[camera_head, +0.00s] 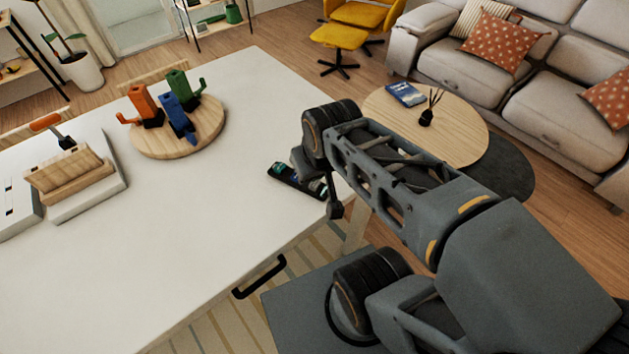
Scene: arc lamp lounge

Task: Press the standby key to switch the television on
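A dark remote (283,174) with teal and pale markings lies on the white table (215,235) near its right edge. Part of it is hidden behind my gripper and arm, and the standby key cannot be made out. My gripper (334,209) is at the end of my arm, pointing down close to the remote's right end. Its fingers are mostly hidden by my arm, so I cannot tell whether they are open or touch the remote. No television shows in this view.
A round wooden board (148,146) holds orange, green and blue objects. A wooden block (66,180) stands on a white base at left. A black handle (259,277) projects from the table's front. A low round table (465,127) and a sofa (470,70) are beyond.

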